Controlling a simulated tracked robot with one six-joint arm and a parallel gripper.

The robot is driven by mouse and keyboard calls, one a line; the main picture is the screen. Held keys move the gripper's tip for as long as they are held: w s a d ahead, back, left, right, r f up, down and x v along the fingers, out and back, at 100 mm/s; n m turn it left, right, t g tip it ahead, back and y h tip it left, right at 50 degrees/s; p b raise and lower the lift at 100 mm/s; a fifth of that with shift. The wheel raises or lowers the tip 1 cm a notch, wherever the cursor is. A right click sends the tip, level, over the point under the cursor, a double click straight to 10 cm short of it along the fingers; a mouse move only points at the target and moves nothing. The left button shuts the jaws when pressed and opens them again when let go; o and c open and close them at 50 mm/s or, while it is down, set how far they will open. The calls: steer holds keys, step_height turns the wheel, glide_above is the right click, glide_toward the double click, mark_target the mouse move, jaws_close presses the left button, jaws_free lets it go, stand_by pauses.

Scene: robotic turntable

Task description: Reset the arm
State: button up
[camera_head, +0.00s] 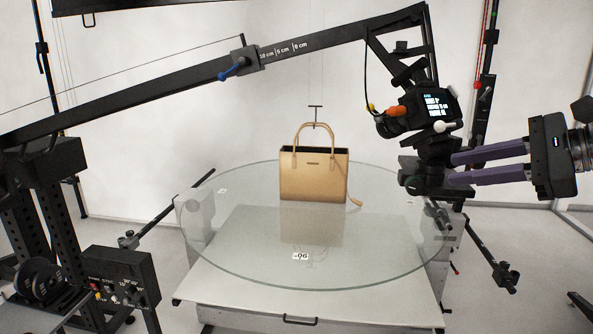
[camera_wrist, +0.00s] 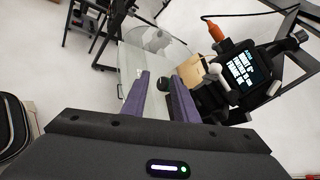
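My gripper (camera_head: 452,168) reaches in from the right, its two purple fingers parallel with a clear gap between them. Its tips are beside the dark mount under the camera (camera_head: 432,108) that hangs on the boom arm. In the wrist view my gripper (camera_wrist: 159,76) also shows spread fingers. A round dark knob (camera_wrist: 163,83) shows between the tips and seems to lie beyond them; I cannot tell whether they touch it. A tan handbag (camera_head: 313,175) stands upright above the round glass turntable (camera_head: 240,255).
A black boom (camera_head: 140,95) crosses above the turntable from the left. A control box (camera_head: 120,285) stands at the lower left. The camera (camera_wrist: 242,80) with its lit screen is close to the right of my fingers in the wrist view. Stands and rods surround the turntable.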

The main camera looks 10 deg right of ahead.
steer(key=s+a+f+n+g+h, duration=0.3)
steer(key=a+f+n+g, duration=0.3)
steer(key=a+f, duration=0.9)
steer(key=s+a+f+n+h, duration=0.2)
steer(key=s+a+f+n, duration=0.1)
steer(key=s+f+n, duration=0.2)
steer(key=s+a+f+n+t+h, duration=0.1)
steer(key=s+a+f+n+h, duration=0.2)
steer(key=f+n, duration=0.6)
steer(key=s+n, duration=0.1)
steer(key=s, duration=0.1)
steer(key=shift+s+f, duration=0.3)
steer(key=shift+f, duration=0.1)
